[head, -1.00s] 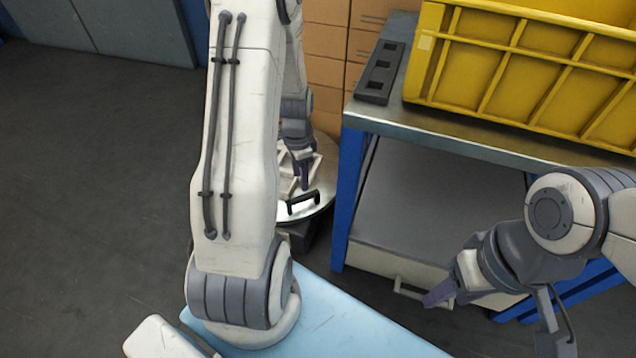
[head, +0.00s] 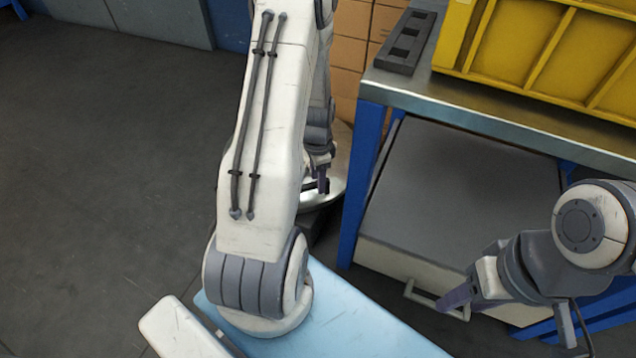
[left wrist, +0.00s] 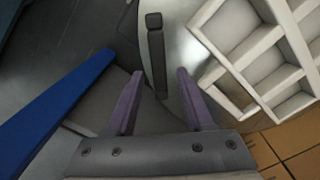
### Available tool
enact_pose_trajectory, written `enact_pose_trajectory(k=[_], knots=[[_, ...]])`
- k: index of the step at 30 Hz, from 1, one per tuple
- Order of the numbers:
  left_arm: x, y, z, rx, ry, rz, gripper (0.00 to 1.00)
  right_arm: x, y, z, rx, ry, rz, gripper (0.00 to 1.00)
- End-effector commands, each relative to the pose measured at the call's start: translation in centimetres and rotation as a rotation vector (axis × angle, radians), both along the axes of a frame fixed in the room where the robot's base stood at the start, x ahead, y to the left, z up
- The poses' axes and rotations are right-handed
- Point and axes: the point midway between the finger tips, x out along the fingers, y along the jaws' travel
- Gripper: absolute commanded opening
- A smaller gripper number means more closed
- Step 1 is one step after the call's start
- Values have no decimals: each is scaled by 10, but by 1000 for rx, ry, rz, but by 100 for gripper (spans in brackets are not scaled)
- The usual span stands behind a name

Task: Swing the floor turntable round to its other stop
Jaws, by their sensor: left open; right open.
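The floor turntable (head: 342,150) is a round metal disc, low beside the bench, and my left arm hides most of it in the head view. It also shows in the left wrist view (left wrist: 183,45), with a black bar handle (left wrist: 156,52) on it. My left gripper (left wrist: 160,72) is open, its two purple fingers on either side of the handle in the picture. I cannot tell whether they touch it. In the head view my left gripper (head: 322,184) is over the disc's near part. My right gripper (head: 456,298) is open in front of the bench's drawer.
A white divided tray (left wrist: 262,50) sits on the turntable. The blue-legged bench (head: 480,118) stands right of it, with a yellow crate (head: 540,50) and a black slotted block (head: 405,42) on top. Brown boxes (head: 350,60) stand behind. Open floor (head: 110,150) lies left.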

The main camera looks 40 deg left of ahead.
Motion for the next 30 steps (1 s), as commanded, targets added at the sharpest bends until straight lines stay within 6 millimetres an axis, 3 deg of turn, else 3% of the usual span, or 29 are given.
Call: enact_pose_trajectory(k=[8,9,13,30], knots=[[1,-1,-2,0,0,-2,52,0,0,-1,0,0,0,50],[1,-1,-2,0,0,-2,49,0,0,-1,0,0,0,50],[1,-1,-2,0,0,-2,0,0,0,-1,0,0,0,50],[0,-1,-2,0,0,-1,0,0,0,-1,0,0,0,50]])
